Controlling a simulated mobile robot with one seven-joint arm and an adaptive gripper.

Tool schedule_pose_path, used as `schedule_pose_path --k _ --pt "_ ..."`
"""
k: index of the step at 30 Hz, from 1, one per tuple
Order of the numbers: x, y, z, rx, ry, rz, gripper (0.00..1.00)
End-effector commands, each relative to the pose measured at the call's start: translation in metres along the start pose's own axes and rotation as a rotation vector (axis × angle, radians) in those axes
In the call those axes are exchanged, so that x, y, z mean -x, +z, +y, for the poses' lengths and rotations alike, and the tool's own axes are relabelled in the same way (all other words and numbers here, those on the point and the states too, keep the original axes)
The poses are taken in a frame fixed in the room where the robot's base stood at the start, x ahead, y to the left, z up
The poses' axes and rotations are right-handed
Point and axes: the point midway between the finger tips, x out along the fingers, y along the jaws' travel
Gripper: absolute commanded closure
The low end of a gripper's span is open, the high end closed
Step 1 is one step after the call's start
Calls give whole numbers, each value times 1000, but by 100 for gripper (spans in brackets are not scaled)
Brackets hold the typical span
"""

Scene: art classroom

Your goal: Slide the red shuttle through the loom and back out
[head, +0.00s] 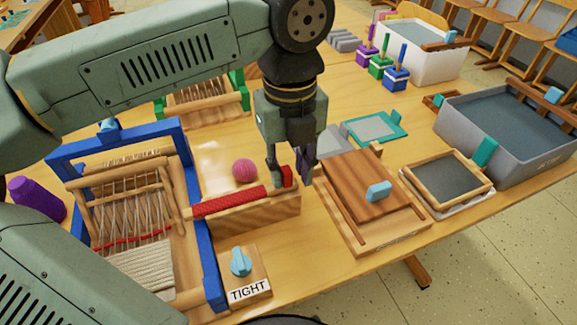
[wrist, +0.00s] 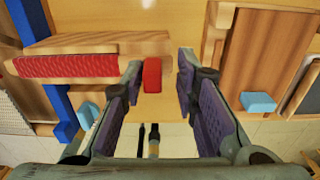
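The red shuttle (head: 230,201) lies along a wooden block (head: 255,213), right of the blue-framed loom (head: 198,215). A red upright tab (head: 287,177) stands at its right end. In the wrist view the shuttle body (wrist: 66,66) is at left and the tab (wrist: 152,76) is between my fingertips. My gripper (head: 290,169) points down over the tab. In the wrist view my gripper (wrist: 159,64) is open, with clear space between the tab and the right finger. The loom holds pale upright threads, a red thread and woven cloth.
A box with a blue knob labelled TIGHT (head: 247,286) sits in front of the block. A pink ball (head: 245,170) lies behind it. A wooden board with a blue handle (head: 348,189) is close on the right. A purple cone (head: 37,198) stands left of the loom.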

Motion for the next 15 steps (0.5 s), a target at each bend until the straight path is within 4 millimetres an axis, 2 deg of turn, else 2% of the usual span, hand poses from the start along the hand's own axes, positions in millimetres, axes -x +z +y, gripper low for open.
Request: schedule_pose_path --k 10,15 --pt "0 0 1 1 4 1 67" --pt "16 1 1 3 3 -1 67"
